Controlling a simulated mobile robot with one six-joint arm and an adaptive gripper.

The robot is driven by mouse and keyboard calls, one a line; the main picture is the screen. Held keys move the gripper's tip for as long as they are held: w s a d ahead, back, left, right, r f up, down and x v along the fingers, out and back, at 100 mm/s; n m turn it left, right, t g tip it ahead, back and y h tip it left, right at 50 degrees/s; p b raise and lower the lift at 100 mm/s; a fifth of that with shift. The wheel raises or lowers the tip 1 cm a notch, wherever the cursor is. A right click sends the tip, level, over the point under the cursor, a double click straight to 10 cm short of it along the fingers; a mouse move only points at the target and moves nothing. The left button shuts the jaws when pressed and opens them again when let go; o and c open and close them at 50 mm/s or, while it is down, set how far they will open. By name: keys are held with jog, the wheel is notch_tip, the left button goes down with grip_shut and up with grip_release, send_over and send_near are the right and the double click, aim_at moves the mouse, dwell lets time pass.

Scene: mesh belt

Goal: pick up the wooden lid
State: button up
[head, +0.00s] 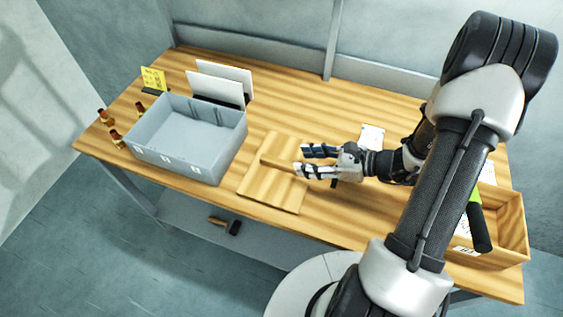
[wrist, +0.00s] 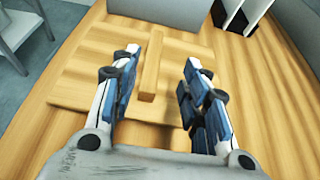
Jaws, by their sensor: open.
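The wooden lid (head: 270,188) is a flat square board lying on the wooden table, with a raised bar handle (head: 279,165) across its middle. In the wrist view the lid (wrist: 88,72) lies under my fingers, and its handle (wrist: 151,66) stands up between them. My gripper (head: 301,160) is at the right part of the lid, with its fingers pointing left. In the wrist view my gripper (wrist: 163,58) is open, with one finger on each side of the handle and a gap on both sides. I cannot tell how high the fingertips are above the lid.
A grey bin (head: 180,160) stands left of the lid; its rim also shows in the wrist view (wrist: 140,10). White panels (head: 220,82) stand behind it. Small brown bottles (head: 116,137) and a yellow card (head: 153,78) are at the left. A wooden box (head: 505,245) is at the right.

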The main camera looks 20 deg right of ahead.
aim_at(277, 160)
jog(key=x, duration=0.2)
jog(key=b+x, duration=0.1)
jog(key=x, duration=0.1)
jog(key=b+x, duration=0.1)
jog(key=x, duration=0.1)
jog(key=shift+s+a+f, duration=0.1)
jog(key=shift+s+a, duration=0.1)
jog(key=shift+a, duration=0.35)
jog(key=shift+w+a+f, duration=0.1)
jog(key=shift+w+a, duration=0.15)
jog(key=shift+a, duration=0.05)
jog(key=shift+c, duration=0.6)
grip_shut()
